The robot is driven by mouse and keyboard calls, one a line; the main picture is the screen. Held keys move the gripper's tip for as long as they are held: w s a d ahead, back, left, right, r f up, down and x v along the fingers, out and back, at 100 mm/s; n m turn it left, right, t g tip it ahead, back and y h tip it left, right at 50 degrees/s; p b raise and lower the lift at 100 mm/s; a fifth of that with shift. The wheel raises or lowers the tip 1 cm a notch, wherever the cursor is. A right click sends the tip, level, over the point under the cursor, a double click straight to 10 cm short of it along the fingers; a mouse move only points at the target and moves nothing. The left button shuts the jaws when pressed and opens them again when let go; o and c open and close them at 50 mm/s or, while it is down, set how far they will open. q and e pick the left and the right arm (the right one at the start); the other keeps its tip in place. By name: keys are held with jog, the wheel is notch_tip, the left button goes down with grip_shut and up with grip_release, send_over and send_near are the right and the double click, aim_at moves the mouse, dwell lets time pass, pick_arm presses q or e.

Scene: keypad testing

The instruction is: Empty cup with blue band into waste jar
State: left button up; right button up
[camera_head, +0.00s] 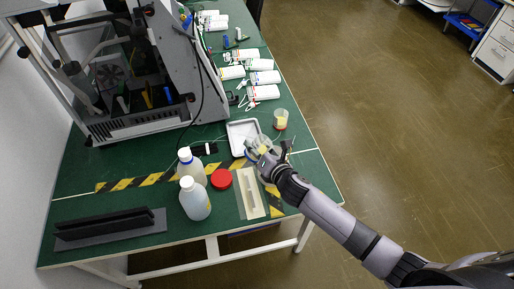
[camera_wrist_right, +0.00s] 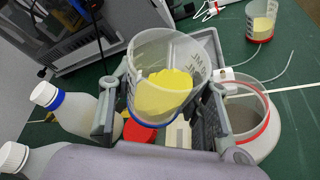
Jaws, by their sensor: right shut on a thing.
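The clear cup with the blue band (camera_wrist_right: 165,80) is held between the fingers of my right gripper (camera_wrist_right: 165,110). Yellow material (camera_wrist_right: 165,92) lies in it, and its blue band is at the lower end in the wrist view. An open, clear wide-mouthed jar (camera_wrist_right: 262,140) with a red ring stands beside the gripper, at the right of the wrist view. In the head view, my right gripper (camera_head: 265,157) is over the table near the white tray and partly hides the cup and jar area. My left gripper is not in view.
A red-banded cup (camera_head: 280,120) with yellow contents stands near the table's right edge. A large machine (camera_head: 150,122) stands behind.

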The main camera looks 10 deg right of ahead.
jog(key=shift+d+r+m, duration=0.15)
jog(key=shift+r+m, duration=0.1)
jog(key=shift+m, duration=0.05)
dwell(0.5)
jog(key=shift+r+m+y, duration=0.2)
jog(key=shift+m+y, duration=0.2)
dwell(0.5)
jog(key=shift+f+m+t+y+b, duration=0.35)
jog(key=shift+m+b, duration=0.25)
jog(key=shift+b, duration=0.3)
dwell(0.7)
jog(key=shift+r+m+y+b, duration=0.25)
jog(key=shift+r+m+b, duration=0.05)
jog(key=shift+m, duration=0.3)
dwell(0.8)
jog(key=shift+r, duration=0.15)
jog(key=shift+r+m+t, duration=0.1)
jog(key=shift+m+t, duration=0.15)
jog(key=shift+m, duration=0.15)
jog(key=shift+d+r+m+t+y+b, duration=0.1)
jog(key=shift+r+m+t+y+b, duration=0.2)
jog(key=shift+r+m+y+b, duration=0.35)
dwell(1.1)
jog(key=shift+f+m+b, duration=0.2)
jog(key=shift+m+b, duration=0.15)
jog(key=shift+m, duration=0.1)
jog(key=shift+d+f, duration=0.1)
dwell(0.4)
